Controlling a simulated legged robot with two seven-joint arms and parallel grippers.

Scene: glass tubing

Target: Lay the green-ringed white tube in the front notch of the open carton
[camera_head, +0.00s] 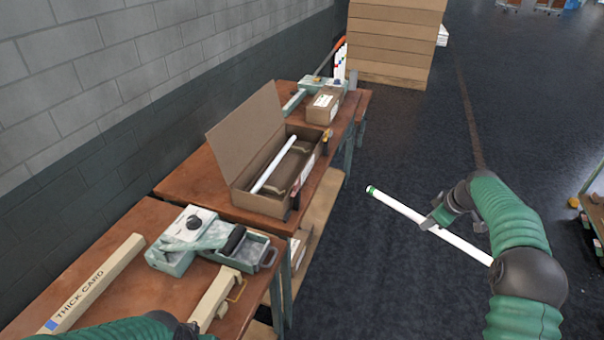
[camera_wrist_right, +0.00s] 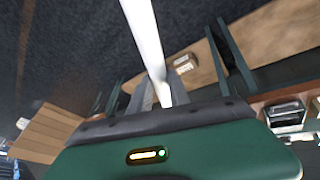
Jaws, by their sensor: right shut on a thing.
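The white tube with a green ring at its far end (camera_head: 400,208) is held in my right gripper (camera_head: 437,222), out over the floor to the right of the tables. In the right wrist view the tube (camera_wrist_right: 143,35) runs up from between the fingers (camera_wrist_right: 155,95), which are shut on it. The open carton (camera_head: 262,203) stands on the middle table with its lid raised on the wall side. One white tube (camera_head: 273,165) lies in it along its length, across cardboard notched supports (camera_head: 302,172). My left arm shows at the bottom left; its gripper is not clearly visible.
A grey-green device (camera_head: 195,232) with an open tray and a beige "THICK CARD" bar (camera_head: 97,283) are on the near table (camera_head: 140,240). A small closed box (camera_head: 324,105) sits behind the carton. The floor between tables and held tube is clear.

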